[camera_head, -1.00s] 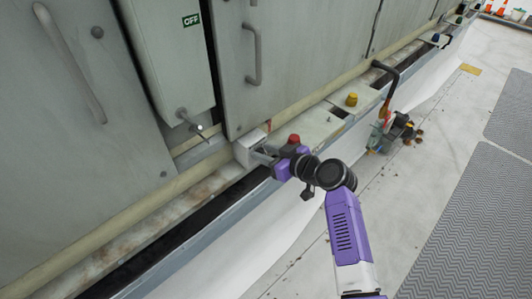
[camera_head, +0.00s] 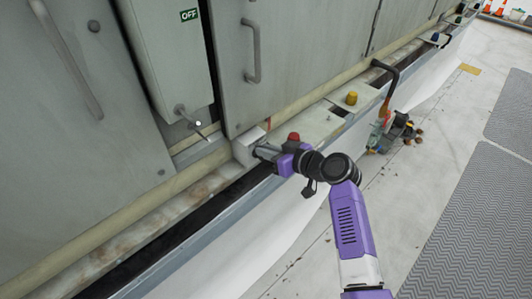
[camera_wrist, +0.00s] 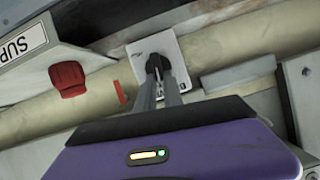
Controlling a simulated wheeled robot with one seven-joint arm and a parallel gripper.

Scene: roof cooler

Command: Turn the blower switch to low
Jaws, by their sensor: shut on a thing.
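The blower switch is a small black knob (camera_wrist: 155,64) on a pale square plate (camera_wrist: 171,87) in the wrist view. My gripper (camera_wrist: 160,75) is shut on the knob, with a finger on each side of it. The markings on the plate are too small to read, so the knob's setting cannot be told. In the head view the switch box (camera_head: 247,148) shows as a pale block on the ledge below the cabinet door. My gripper (camera_head: 259,152) reaches it from the right, and the knob itself is hidden there.
A red knob (camera_wrist: 67,78) sits close to the left of the plate in the wrist view. In the head view a lever (camera_head: 197,125) sticks out left of the box under the OFF label. A yellow knob (camera_head: 351,97) and an orange-handled tool (camera_head: 387,101) are farther along the ledge.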

